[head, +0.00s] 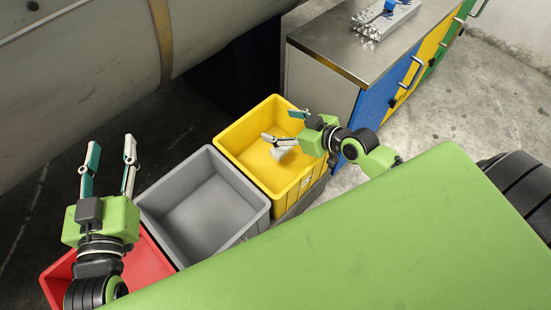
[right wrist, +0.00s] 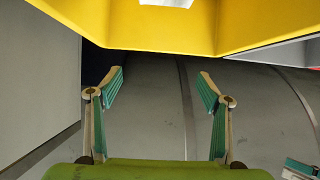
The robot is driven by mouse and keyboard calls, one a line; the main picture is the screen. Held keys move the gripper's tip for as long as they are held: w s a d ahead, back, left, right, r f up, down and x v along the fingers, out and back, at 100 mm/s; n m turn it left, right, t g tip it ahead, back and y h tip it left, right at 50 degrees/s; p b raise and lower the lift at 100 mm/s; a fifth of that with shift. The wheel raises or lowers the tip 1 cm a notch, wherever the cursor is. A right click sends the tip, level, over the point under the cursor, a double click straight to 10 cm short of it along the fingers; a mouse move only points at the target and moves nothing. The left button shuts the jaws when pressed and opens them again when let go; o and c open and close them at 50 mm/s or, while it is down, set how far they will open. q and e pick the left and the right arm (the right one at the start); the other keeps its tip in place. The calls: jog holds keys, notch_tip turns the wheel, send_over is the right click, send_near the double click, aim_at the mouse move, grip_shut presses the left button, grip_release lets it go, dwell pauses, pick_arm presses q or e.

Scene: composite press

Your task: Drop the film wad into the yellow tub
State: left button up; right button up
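The yellow tub (head: 238,136) stands at the right end of a row of tubs, and its wall fills the top of the right wrist view (right wrist: 110,25). A small pale grey-white piece, apparently the film wad (head: 280,154), shows inside the tub just below my right gripper's fingers. I cannot tell whether it rests on the floor of the tub. My right gripper (head: 283,126) is over the tub. Its fingers are apart with nothing between them in the right wrist view (right wrist: 160,85). My left gripper (head: 108,150) is raised at the left, open and empty.
A grey tub (head: 160,200) and a red tub (head: 145,262) stand left of the yellow one. A metal-topped cabinet (head: 340,50) with coloured doors stands behind right, bearing a silvery block (head: 385,20). A large grey cylinder (head: 90,75) fills the upper left.

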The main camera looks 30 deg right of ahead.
jog(key=v, duration=1.2)
jog(key=shift+s, duration=0.15)
dwell(0.5)
